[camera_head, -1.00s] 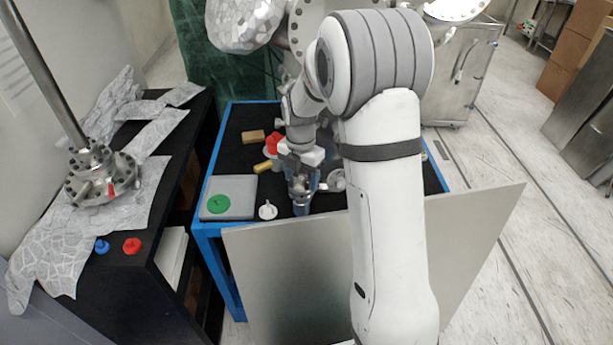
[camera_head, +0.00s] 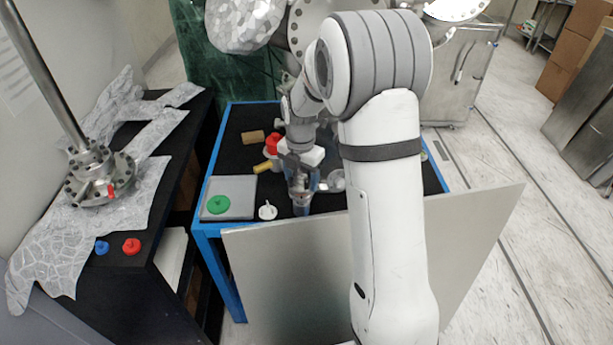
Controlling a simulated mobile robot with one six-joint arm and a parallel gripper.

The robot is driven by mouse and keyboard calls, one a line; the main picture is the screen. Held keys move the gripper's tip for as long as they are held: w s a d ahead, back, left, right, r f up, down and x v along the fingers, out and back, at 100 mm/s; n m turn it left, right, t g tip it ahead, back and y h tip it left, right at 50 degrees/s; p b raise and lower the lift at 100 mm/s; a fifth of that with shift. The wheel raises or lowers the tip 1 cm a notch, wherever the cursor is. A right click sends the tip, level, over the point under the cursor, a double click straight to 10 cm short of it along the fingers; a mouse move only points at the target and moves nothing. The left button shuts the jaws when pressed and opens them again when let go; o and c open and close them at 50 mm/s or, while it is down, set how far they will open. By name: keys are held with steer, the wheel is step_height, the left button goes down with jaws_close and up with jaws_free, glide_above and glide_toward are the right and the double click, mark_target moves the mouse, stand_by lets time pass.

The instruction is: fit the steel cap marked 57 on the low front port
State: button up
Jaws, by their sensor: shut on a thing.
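My gripper (camera_head: 302,197) points down over the black top of the blue-framed table. It is shut on a small steel piece, which I take to be the cap; its marking cannot be read at this size. The fingers hide most of it, and I cannot tell whether it touches the tabletop. A grey round steel part (camera_head: 336,181) lies just right of the gripper. The steel chamber (camera_head: 312,28) stands behind the table at the top. My arm covers part of it, and I cannot make out the low front port.
On the blue-framed table (camera_head: 214,166) are a grey box (camera_head: 240,187) with a green cap (camera_head: 218,204), a white knobbed disc (camera_head: 267,211), a red part (camera_head: 272,145) and a tan block (camera_head: 253,137). A grey panel (camera_head: 290,275) leans in front. A black bench (camera_head: 128,285) stands left.

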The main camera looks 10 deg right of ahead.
steer(key=shift+f+b, duration=0.4)
steer(key=shift+f, duration=0.1)
stand_by(0.8)
steer(key=o, duration=1.1)
steer(key=shift+r, duration=0.1)
